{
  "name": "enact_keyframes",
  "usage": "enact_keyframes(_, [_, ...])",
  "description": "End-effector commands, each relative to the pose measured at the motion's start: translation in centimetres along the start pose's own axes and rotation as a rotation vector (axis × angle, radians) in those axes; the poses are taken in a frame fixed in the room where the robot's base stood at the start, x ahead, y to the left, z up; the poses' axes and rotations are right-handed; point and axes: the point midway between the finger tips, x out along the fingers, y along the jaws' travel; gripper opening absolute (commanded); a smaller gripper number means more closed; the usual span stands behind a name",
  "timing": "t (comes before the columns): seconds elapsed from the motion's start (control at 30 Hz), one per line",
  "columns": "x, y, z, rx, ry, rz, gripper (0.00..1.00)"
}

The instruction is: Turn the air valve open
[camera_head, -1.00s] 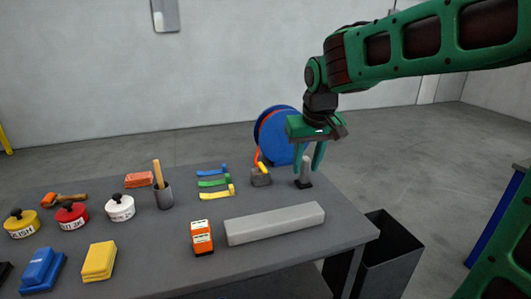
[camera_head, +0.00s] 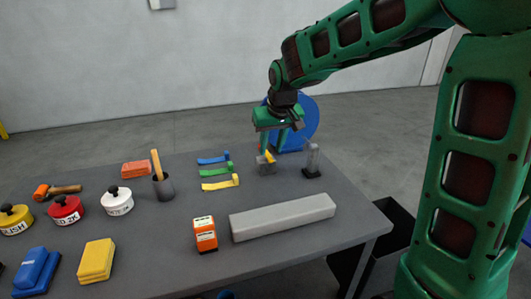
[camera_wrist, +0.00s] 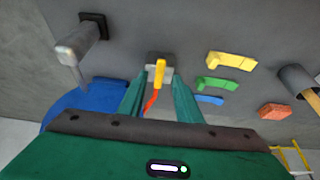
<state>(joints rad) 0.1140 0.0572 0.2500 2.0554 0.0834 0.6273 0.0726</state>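The air valve is a small grey block (camera_head: 265,168) with a yellow lever (camera_head: 269,157), at the back right of the table. In the wrist view the yellow lever (camera_wrist: 160,72) and part of the grey block (camera_wrist: 157,60) show between the fingertips. An orange-red hose (camera_wrist: 151,102) runs from the valve between the fingers. My gripper (camera_head: 271,150) is over the valve, pointing down. In the wrist view my gripper (camera_wrist: 159,80) is open, with its green fingers either side of the lever. I cannot tell whether a finger touches it.
A grey post on a dark base (camera_head: 312,160) stands close right of the valve. A blue hose reel (camera_head: 304,124) is behind. Blue, green and yellow scrapers (camera_head: 220,183) lie to the left. A long grey block (camera_head: 283,216) lies in front. A dark bin (camera_head: 397,228) stands beyond the table's right edge.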

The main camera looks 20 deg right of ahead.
Motion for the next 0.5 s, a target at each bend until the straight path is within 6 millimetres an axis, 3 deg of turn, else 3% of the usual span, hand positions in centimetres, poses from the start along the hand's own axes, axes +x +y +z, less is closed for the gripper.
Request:
enact_keyframes(0.2, [2.3, 0.1, 0.1, 0.001, -0.002, 0.000, 0.31])
enact_keyframes(0.5, [2.8, 0.1, 0.0, 0.001, 0.001, 0.000, 0.31])
